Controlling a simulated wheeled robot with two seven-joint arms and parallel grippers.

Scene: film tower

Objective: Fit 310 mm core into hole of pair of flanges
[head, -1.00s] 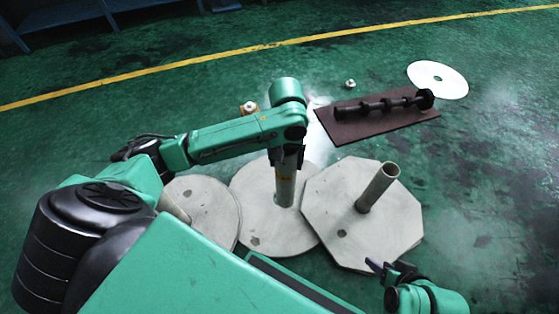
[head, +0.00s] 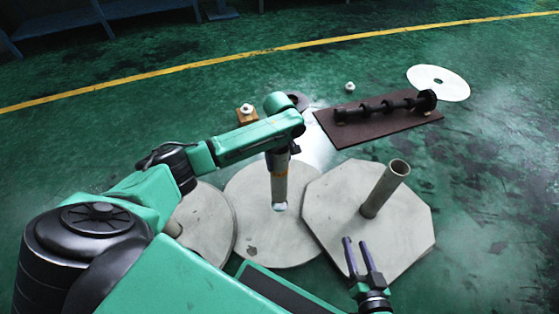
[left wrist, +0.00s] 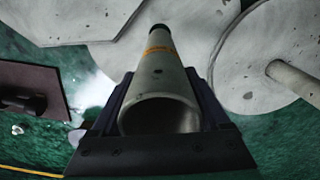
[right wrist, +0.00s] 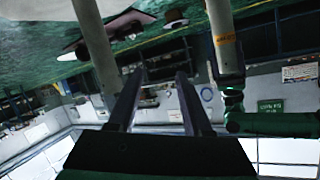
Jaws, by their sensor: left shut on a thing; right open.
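My left gripper (head: 280,152) is shut on a grey tube, the core (head: 279,190), with an orange band. It holds the core nearly upright over the middle round flange (head: 250,235). The core's lower end is near that flange's middle; I cannot tell whether it is in a hole. In the left wrist view the core (left wrist: 160,85) runs away between the fingers (left wrist: 160,105), its far end dark. The octagonal flange (head: 410,235) carries an upright tube (head: 385,190). My right gripper (head: 358,243) is open and empty, in front of the octagonal flange.
A left round flange (head: 212,215) with its own tube is partly hidden by my arm. A dark shaft (head: 385,105) lies on a brown mat (head: 350,137) behind. A white disc (head: 450,88) lies at back right. The floor at right is clear.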

